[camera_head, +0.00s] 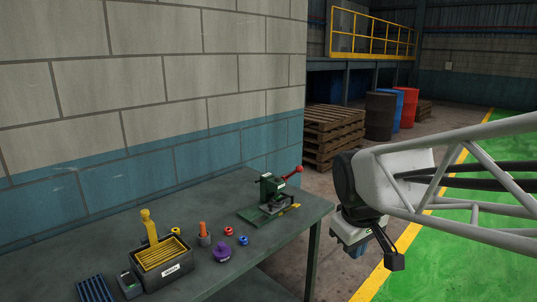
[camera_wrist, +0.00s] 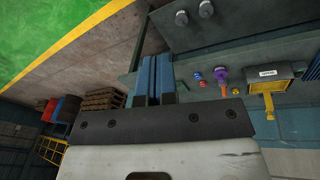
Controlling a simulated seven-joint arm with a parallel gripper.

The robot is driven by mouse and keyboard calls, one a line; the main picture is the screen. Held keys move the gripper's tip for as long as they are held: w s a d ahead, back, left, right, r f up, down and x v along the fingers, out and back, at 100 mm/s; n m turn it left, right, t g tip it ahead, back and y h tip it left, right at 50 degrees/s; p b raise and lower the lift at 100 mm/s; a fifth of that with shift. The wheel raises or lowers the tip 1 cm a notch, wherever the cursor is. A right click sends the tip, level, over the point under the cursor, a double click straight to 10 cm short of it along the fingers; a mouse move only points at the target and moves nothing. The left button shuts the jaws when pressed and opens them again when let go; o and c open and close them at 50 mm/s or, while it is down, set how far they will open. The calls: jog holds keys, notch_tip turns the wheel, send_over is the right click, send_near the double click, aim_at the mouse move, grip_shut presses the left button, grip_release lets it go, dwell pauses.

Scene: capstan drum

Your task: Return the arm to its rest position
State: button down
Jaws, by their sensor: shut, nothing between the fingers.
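My gripper (camera_head: 357,251) hangs in the air to the right of the table, apart from it, under the white end of my arm in the head view. In the wrist view its two blue fingers (camera_wrist: 153,72) are together with nothing between them. The green device (camera_head: 270,190) with a red-knobbed lever (camera_head: 291,174) stands on the right part of the table (camera_head: 215,283). A purple spool-like piece (camera_head: 222,252) stands on the tabletop, left of the device; it also shows in the wrist view (camera_wrist: 221,75).
A dark box (camera_head: 166,267) with yellow slats, a yellow-handled tool (camera_head: 149,226), an orange peg (camera_head: 203,230) and small red and blue rings (camera_head: 243,240) are on the table. A block wall (camera_head: 150,90) stands behind. Pallets (camera_head: 333,133) and barrels (camera_head: 380,115) are farther back.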

jog(key=s+f+m, duration=0.2)
jog(key=s, duration=0.4)
jog(key=s+d+f+m, duration=0.1)
jog(key=s+m, duration=0.2)
jog(key=s, duration=0.4)
jog(key=shift+s+d+f+y, duration=0.15)
jog(key=shift+d+f+y, duration=0.1)
jog(key=shift+f+y, duration=0.15)
